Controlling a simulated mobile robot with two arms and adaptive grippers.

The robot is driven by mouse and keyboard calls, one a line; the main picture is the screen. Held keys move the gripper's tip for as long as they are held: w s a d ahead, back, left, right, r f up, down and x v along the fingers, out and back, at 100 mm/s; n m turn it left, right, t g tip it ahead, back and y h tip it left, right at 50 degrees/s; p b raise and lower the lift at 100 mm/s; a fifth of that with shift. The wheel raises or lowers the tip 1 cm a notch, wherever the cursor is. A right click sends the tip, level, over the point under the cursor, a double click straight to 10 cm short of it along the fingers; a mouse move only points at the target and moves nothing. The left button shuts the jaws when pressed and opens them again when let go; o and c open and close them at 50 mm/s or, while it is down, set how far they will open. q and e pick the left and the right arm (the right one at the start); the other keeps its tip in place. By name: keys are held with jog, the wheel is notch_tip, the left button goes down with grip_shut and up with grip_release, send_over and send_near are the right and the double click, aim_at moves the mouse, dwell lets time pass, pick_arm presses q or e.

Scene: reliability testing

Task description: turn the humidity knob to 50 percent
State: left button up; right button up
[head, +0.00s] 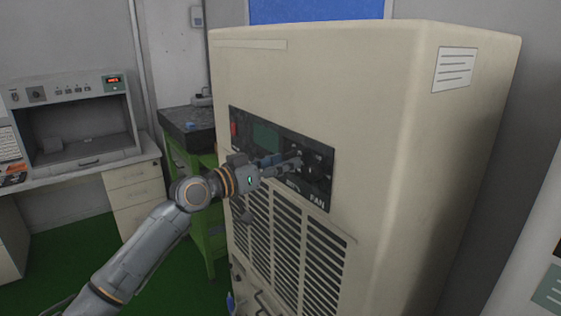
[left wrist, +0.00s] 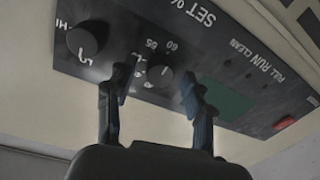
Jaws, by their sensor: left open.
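The humidity knob (left wrist: 160,76) is a small dark knob on the black control panel (head: 332,187), with a light pointer mark and numbers such as 60 and 65 beside it. "SET %" is printed nearby. In the left wrist view the panel appears upside down. My left gripper (left wrist: 158,88) is open, with its two dark fingers on either side of the knob in that view. I cannot tell whether they touch it. In the head view my left gripper (head: 292,163) is at the panel and hides the knob's setting. My right gripper is not in view.
A larger fan knob (left wrist: 86,41) marked HI sits beside the humidity knob. The panel also has a green display (head: 266,137) and a red switch (head: 234,130). Below is a slatted vent (head: 290,245) on the beige cabinet (head: 385,110). A green-legged bench (head: 190,130) stands behind.

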pick_arm(q)
grip_shut()
jog(key=n+p, duration=0.2)
jog(key=n, duration=0.1)
jog(key=n+p, duration=0.4)
jog(key=n, duration=0.1)
jog(key=shift+r+n+g, duration=0.25)
jog(key=shift+n+g, duration=0.05)
jog(key=n+p, duration=0.3)
jog(key=n, duration=0.1)
jog(key=shift+a+f+n+g+p, duration=0.1)
jog(key=shift+n+g+p, duration=0.2)
jog(key=shift+n+p, duration=1.5)
jog(key=shift+n+b, duration=0.35)
jog(key=shift+n, duration=0.15)
